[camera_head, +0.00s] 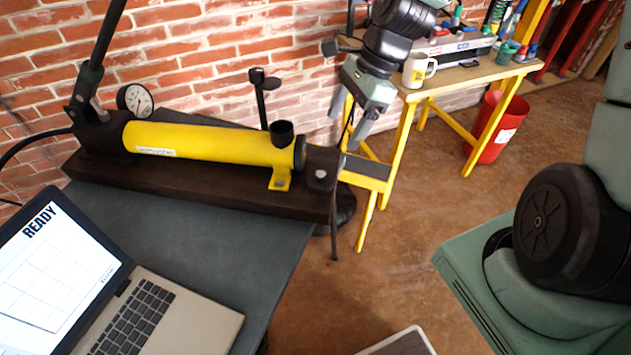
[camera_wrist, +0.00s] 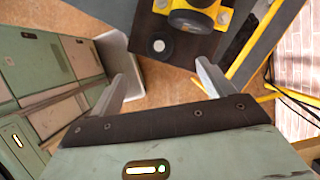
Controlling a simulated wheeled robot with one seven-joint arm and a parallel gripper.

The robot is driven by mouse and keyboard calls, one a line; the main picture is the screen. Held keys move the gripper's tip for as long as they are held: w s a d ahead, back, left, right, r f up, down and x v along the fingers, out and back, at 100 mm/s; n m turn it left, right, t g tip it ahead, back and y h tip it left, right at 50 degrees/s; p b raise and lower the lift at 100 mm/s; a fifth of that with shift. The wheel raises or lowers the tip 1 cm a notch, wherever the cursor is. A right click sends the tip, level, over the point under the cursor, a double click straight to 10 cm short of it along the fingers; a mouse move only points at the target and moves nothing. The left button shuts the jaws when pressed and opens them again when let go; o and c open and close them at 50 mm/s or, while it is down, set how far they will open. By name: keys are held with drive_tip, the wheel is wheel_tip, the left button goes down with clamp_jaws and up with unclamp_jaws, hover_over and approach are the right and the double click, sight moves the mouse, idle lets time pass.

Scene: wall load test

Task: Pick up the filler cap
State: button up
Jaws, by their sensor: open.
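A small round black cap with a pale centre, which looks like the filler cap (camera_head: 321,174), lies on the right end of the dark base under the yellow pump. In the wrist view the cap (camera_wrist: 159,46) shows beyond my fingertips, roughly between them and apart from both. The yellow hand pump (camera_head: 205,143) has a black filler neck (camera_head: 282,132) standing up near its right end. My gripper (camera_head: 347,127) is open and empty, above the base's right end and pointing down. Both fingers also show in the wrist view (camera_wrist: 160,75).
A laptop (camera_head: 150,305) reading READY sits on the grey bench (camera_head: 240,240). A black upright rod (camera_head: 262,92) rises behind the pump. A yellow-legged table (camera_head: 470,75) with a mug (camera_head: 418,69) stands behind my gripper. A red bin (camera_head: 497,127) stands beneath it.

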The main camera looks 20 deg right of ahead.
hover_over(322, 174)
drive_tip(key=d, duration=0.2)
wheel_tip(322, 174, down, 8)
drive_tip(key=shift+w+a+r+b, duration=0.15)
drive_tip(key=shift+b, duration=0.25)
drive_tip(key=shift+d+x, duration=0.15)
drive_tip(key=shift+x, duration=1.15)
drive_tip(key=shift+d+x, duration=0.15)
drive_tip(key=shift+x, duration=1.2)
drive_tip(key=c, duration=1.1)
